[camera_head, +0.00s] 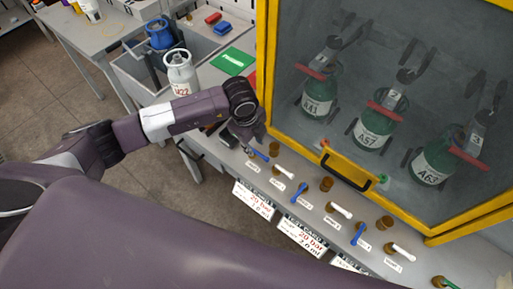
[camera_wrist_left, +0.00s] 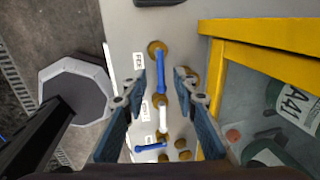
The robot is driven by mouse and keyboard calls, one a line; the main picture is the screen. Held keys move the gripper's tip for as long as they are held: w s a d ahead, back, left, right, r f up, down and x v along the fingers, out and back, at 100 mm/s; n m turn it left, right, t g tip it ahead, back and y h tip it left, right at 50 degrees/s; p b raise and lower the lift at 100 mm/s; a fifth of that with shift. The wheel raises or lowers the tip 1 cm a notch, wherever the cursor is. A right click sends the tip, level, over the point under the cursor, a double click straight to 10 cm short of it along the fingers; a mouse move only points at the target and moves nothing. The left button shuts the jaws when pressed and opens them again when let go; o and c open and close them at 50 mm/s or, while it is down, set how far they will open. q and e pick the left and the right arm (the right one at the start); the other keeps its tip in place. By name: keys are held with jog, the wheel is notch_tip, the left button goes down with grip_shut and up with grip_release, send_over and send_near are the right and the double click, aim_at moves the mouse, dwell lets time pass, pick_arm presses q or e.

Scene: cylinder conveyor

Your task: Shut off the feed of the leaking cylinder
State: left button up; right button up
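Three green cylinders, A41 (camera_head: 318,100), A57 (camera_head: 373,135) and A63 (camera_head: 433,163), stand behind the glass of a yellow-framed cabinet (camera_head: 262,62). I cannot tell which leaks. On the ledge (camera_head: 318,222) in front are blue and white levers on brass valves. The leftmost blue lever (camera_head: 259,154) shows in the left wrist view (camera_wrist_left: 160,72) beside a partly visible label reading like FEED; it lies lengthwise. Another blue lever (camera_head: 300,193) is turned crosswise there (camera_wrist_left: 150,147). My left gripper (camera_head: 246,134) is open, its fingers (camera_wrist_left: 160,82) on either side of the first blue lever. My right gripper is out of view.
Test cards (camera_head: 254,199) hang on the ledge's front. The cabinet's black handle (camera_head: 347,175) juts over the ledge. Behind my left arm are a white cylinder (camera_head: 181,72), a blue one (camera_head: 159,35) and a green sheet (camera_head: 233,61). The floor (camera_head: 135,175) at left is clear.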

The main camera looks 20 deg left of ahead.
aim_at(257, 152)
pick_arm(q)
jog(key=shift+w+d+f+p, duration=0.1)
jog(key=shift+w+f+p, duration=0.1)
jog(key=shift+f, duration=0.95)
jog(key=shift+w+d+f+p, duration=0.1)
jog(key=shift+w+f+p, duration=0.1)
jog(key=shift+f, duration=0.9)
grip_shut()
